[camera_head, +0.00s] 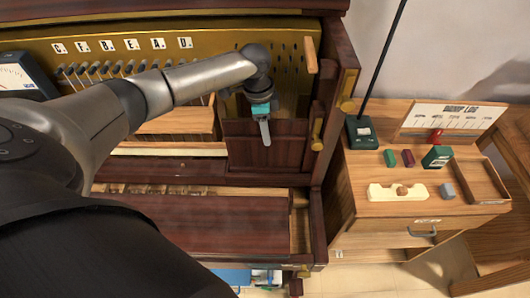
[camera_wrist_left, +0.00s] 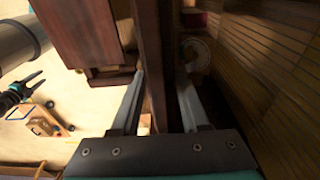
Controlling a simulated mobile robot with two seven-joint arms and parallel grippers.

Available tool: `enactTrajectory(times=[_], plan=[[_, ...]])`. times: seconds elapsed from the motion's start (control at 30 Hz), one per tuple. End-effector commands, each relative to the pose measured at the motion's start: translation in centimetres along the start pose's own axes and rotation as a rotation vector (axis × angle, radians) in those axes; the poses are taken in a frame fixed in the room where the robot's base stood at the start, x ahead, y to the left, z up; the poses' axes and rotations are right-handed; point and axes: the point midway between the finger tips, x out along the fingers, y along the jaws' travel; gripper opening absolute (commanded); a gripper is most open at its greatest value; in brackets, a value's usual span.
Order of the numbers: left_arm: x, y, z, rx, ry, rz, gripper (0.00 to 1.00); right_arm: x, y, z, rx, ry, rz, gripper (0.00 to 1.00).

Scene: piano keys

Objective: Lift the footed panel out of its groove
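The footed panel (camera_head: 247,152) is a dark reddish-brown wooden board standing upright in the right part of the piano's opening. Its groove and feet are hidden. My left gripper (camera_head: 264,132) points down at the panel's upper edge, with a teal band above its fingers. In the left wrist view my left gripper (camera_wrist_left: 162,85) has its grey fingers apart, one on each side of the panel's edge (camera_wrist_left: 150,50). A gap shows beside the right finger. My right gripper (camera_wrist_left: 32,84) seems to show at the left of the left wrist view, its small dark fingers spread over the pale floor.
The dark piano case (camera_head: 337,60) stands close to the right of the panel. A row of hammers (camera_head: 110,68) and a lettered brass board lie left. A wooden side cabinet (camera_head: 380,222) at right holds a thin stand, small blocks and a chart.

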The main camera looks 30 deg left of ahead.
Motion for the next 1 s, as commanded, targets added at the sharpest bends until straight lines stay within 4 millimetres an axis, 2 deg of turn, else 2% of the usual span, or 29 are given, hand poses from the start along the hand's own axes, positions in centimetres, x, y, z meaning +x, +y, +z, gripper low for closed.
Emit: enactTrajectory(times=[0.03,0.3,0.37,1.0], plan=[[-0.01,0.0,0.01,0.0,0.0,0.0,0.35,0.0,-0.02,-0.04,0.0,0.001,0.0,0.5],[-0.02,-0.01,0.01,0.0,0.0,0.0,0.05,0.0,-0.03,-0.07,0.0,0.001,0.0,0.5],[-0.02,-0.01,0.01,0.0,0.0,0.0,0.0,0.0,-0.03,-0.07,0.0,0.001,0.0,0.5],[-0.04,-0.02,0.01,0.0,0.0,0.0,0.0,0.0,-0.06,-0.07,0.0,0.001,-0.001,0.5]])
